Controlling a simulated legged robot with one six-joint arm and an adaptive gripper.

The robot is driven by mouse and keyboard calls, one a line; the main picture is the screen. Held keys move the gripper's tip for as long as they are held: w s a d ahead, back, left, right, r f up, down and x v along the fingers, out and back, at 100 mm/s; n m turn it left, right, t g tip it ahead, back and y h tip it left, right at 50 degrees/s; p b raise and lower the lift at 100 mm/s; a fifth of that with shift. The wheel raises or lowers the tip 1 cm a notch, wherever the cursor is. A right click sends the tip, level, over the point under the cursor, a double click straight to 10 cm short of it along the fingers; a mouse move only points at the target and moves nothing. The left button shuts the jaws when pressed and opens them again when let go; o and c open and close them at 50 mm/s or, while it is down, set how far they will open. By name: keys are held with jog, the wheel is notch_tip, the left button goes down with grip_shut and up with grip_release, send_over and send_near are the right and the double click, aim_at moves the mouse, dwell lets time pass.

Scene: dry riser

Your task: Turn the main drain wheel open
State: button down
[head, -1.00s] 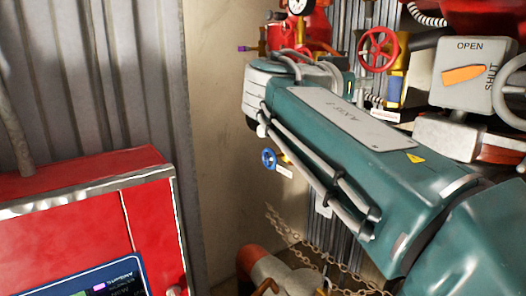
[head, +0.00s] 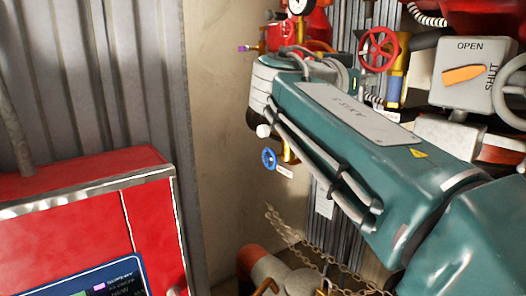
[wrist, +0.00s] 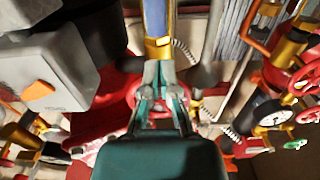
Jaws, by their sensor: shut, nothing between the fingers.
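A red handwheel (head: 379,49) stands upright beside a blue and brass fitting in the head view. A smaller blue handwheel (head: 268,158) with a white tag sits lower left on a brass valve. I cannot read which one is the main drain. In the wrist view my gripper (wrist: 159,68) is shut and empty, its fingers together. A red wheel-like ring (wrist: 131,95) shows behind the fingers, partly hidden by them. I cannot tell whether they touch it. My gripper is hidden in the head view.
A grey box marked OPEN and SHUT (head: 475,75) with an orange pointer stands at right. A red cabinet (head: 85,220) fills the lower left. A chain (head: 335,265) hangs low near a red and white pipe. A pressure gauge (wrist: 271,113) and more red wheels show right in the wrist view.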

jog(key=shift+r, duration=0.25)
jog(key=shift+s+d, duration=0.15)
jog(key=shift+s, duration=0.1)
dwell(0.8)
jog(key=shift+f, duration=0.1)
jog(key=v, duration=0.6)
jog(key=shift+f, duration=0.3)
